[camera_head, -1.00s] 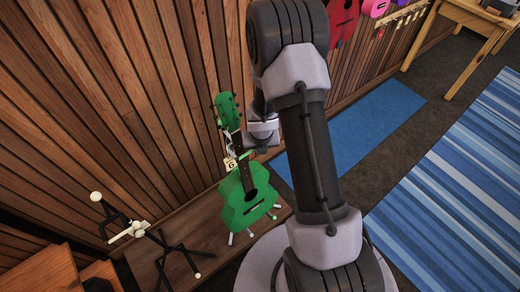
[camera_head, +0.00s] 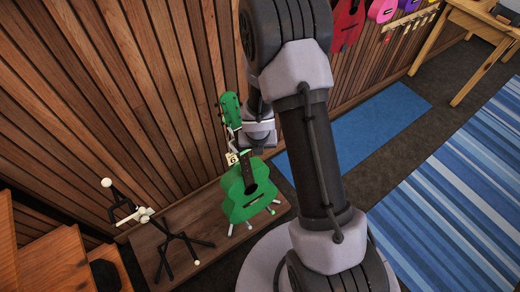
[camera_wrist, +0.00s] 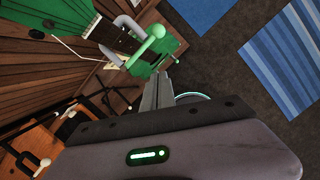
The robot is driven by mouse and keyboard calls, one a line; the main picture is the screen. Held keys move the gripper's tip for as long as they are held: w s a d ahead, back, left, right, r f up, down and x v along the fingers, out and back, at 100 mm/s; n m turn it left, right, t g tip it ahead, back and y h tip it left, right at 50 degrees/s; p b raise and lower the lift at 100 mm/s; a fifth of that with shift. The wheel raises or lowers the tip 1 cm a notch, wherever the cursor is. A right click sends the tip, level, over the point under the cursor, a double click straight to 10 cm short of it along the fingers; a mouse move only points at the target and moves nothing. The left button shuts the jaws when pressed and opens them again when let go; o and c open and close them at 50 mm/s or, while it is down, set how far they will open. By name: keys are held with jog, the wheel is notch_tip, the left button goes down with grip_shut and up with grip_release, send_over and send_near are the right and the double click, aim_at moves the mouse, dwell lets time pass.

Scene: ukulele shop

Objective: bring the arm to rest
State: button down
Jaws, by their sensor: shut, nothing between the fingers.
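My gripper (camera_wrist: 159,82) shows in the wrist view with its two fingers together and nothing between them. My arm rises in the middle of that view, with the wrist part beside the ukulele's neck. The fingertips are hidden there.
A low wooden platform (camera_head: 205,222) carries the ukulele and empty black stands (camera_head: 178,240). A slatted wooden wall (camera_head: 130,90) runs behind. Coloured ukuleles (camera_head: 382,10) hang at the upper right near a wooden table (camera_head: 478,28). Blue rugs (camera_head: 465,180) lie on open floor at the right.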

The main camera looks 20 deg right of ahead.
jog(key=s+d+r+m+t+h+b, duration=0.1)
jog(key=s+r+m+b, duration=0.1)
jog(key=r+m, duration=0.65)
jog(key=s+d+r+m+t+h+b, duration=0.1)
jog(key=r+m+b, duration=0.2)
jog(key=r+m, duration=0.5)
jog(key=s+a+r+m+y+b, duration=0.2)
jog(key=s+a+r+m, duration=0.2)
jog(key=s+m, duration=0.5)
jog(key=s+a+r+m+t+y+b, duration=0.1)
jog(key=s+a+r+m+y+b, duration=0.2)
jog(key=s+a+m, duration=0.5)
jog(key=shift+s+a+r+m, duration=0.4)
jog(key=shift+a+r+m, duration=0.15)
jog(key=shift+m, duration=0.7)
